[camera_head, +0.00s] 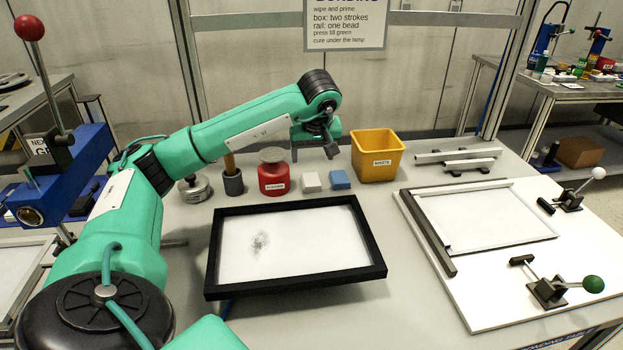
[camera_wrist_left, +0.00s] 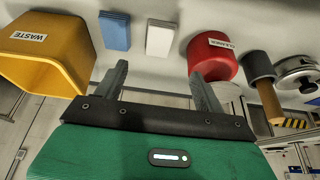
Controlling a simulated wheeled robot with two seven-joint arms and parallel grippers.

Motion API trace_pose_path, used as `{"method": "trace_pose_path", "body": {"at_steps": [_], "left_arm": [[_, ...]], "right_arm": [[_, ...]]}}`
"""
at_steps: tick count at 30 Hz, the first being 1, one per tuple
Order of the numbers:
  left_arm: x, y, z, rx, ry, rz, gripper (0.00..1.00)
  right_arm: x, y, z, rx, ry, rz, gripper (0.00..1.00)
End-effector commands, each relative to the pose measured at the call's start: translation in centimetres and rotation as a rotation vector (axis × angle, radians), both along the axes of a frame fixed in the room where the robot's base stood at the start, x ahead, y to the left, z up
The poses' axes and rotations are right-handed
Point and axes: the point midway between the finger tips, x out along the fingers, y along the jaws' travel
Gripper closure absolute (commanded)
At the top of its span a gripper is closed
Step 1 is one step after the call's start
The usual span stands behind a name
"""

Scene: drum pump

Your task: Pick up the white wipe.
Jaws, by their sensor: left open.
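The white wipe (camera_head: 311,181) is a small pale block on the bench, between a red pot and a blue wipe (camera_head: 340,180). In the left wrist view the white wipe (camera_wrist_left: 160,38) lies beyond the gap between my fingers. My left gripper (camera_head: 330,148) is in the air above and behind the wipes. Its two fingers stand apart with nothing between them, and it also shows in the left wrist view (camera_wrist_left: 159,75). The gripper is apart from the white wipe. My right gripper is not in view.
The red cleaner pot (camera_head: 272,177) stands left of the wipe. The yellow waste bin (camera_head: 377,158) stands right of the blue wipe. A black-framed panel (camera_head: 300,285) lies in front. A brush in a grey cup (camera_head: 233,184) and a metal lidded pot (camera_head: 195,190) stand further left.

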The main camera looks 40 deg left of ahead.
Motion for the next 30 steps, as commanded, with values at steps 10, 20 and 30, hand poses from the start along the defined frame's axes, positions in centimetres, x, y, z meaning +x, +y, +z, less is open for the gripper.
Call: {"method": "trace_pose_path", "body": {"at_steps": [10, 20, 30], "left_arm": [[1.2, 1.5, -4.7, 0.0, 0.0, 0.001, 0.29], [2.2, 2.4, -8.5, 0.0, 0.003, 0.001, 0.29], [2.5, 2.9, -9.7, -0.001, -0.001, 0.001, 0.29]], "right_arm": [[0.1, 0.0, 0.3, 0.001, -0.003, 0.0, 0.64], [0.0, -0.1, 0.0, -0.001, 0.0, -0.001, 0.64], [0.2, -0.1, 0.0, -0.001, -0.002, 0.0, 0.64]]}}
